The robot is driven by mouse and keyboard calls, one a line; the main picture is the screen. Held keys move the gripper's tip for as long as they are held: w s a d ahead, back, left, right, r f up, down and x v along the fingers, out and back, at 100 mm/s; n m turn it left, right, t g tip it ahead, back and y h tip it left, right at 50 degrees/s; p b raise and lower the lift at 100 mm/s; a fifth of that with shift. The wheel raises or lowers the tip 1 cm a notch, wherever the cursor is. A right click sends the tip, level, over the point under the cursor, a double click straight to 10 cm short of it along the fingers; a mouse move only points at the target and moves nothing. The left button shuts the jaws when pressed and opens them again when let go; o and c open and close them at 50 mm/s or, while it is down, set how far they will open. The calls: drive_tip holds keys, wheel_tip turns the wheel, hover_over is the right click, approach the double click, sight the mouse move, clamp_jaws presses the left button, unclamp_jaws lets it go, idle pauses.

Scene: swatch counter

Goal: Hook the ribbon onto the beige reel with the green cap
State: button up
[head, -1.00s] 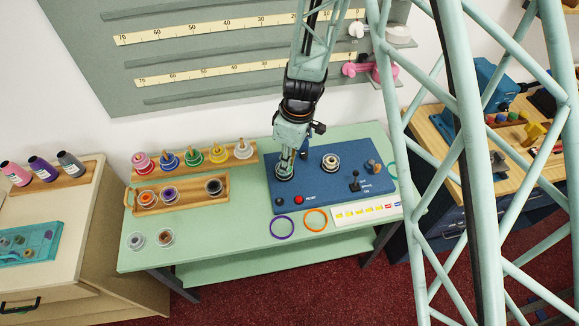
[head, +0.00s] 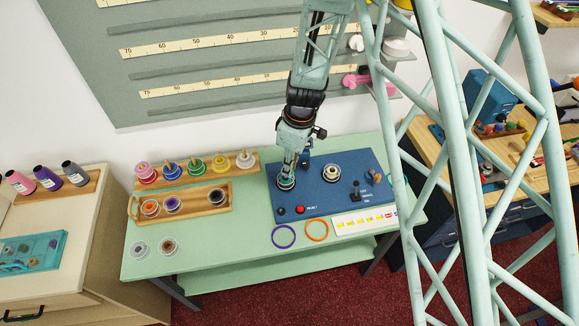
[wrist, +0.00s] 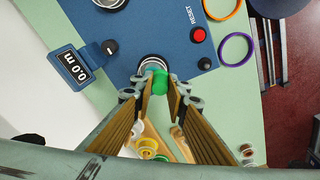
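My gripper (wrist: 159,80) is low over the left spindle of the blue machine, which shows as a pale ring (head: 286,184) under it in the head view. In the wrist view a bright green rounded piece (wrist: 172,98) fills the space between the fingertips, and both fingers appear to press on it. A pale ring with a dark middle (wrist: 153,62) lies just beyond the fingertips; I cannot tell whether it touches the green piece. A whitish reel with a brown core (head: 331,171) sits on the machine to the right. No ribbon strand is clearly visible.
The blue machine (head: 335,200) has a red button (head: 300,209) and a lever. Purple (head: 284,237) and orange (head: 317,230) rings lie in front. A wooden tray (head: 225,190) and a rack of coloured reels stand left. Two loose reels (head: 140,248) lie front left.

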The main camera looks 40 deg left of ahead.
sight(288, 184)
drive_tip(key=shift+f+b, duration=0.35)
drive_tip(key=shift+f, duration=2)
drive_tip(key=shift+s+d+f+b, duration=0.1)
drive_tip(key=shift+d+f+b, duration=0.05)
drive_tip(key=shift+f+b, duration=0.55)
idle(0.5)
drive_tip(key=shift+s+d+f, duration=0.15)
drive_tip(key=shift+s+f, duration=0.1)
idle(1.0)
drive_tip(key=shift+o, duration=0.3)
drive_tip(key=shift+b, duration=0.6)
idle(0.9)
drive_tip(key=shift+w+a+r, duration=0.2)
drive_tip(key=shift+w+a, duration=0.05)
drive_tip(key=shift+a, duration=0.05)
idle(1.1)
